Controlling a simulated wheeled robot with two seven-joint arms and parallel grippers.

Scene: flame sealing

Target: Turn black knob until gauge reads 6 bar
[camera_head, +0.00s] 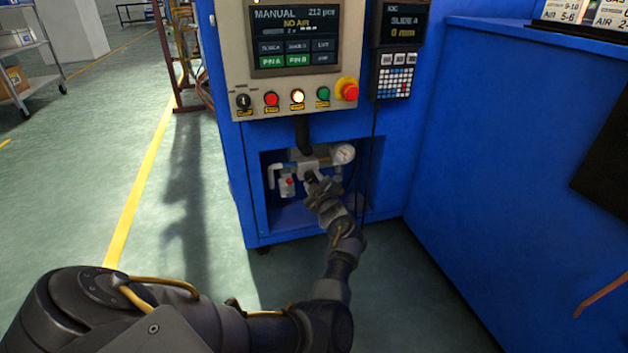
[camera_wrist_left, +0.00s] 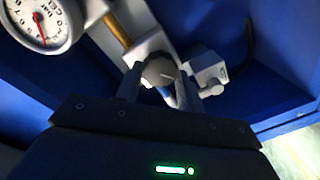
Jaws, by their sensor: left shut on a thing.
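The black knob (camera_wrist_left: 160,72) shows in the left wrist view as a round, dark grey cap with a light mark, between my two fingers. My left gripper (camera_wrist_left: 153,84) is shut on it; in the head view the gripper (camera_head: 314,181) reaches into the recess and largely hides the knob. The pressure gauge (camera_wrist_left: 42,20) has a white dial with a red needle pointing to the lower part of the picture. Part of the dial is cut off, and I cannot read the value surely. In the head view the gauge (camera_head: 343,154) is right of the knob. My right gripper is not in view.
The recess in the blue cabinet (camera_head: 236,185) has close side walls. A small valve with a red part (camera_head: 288,183) sits left of my gripper. Above is a control panel (camera_head: 290,60) showing "NO AIR".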

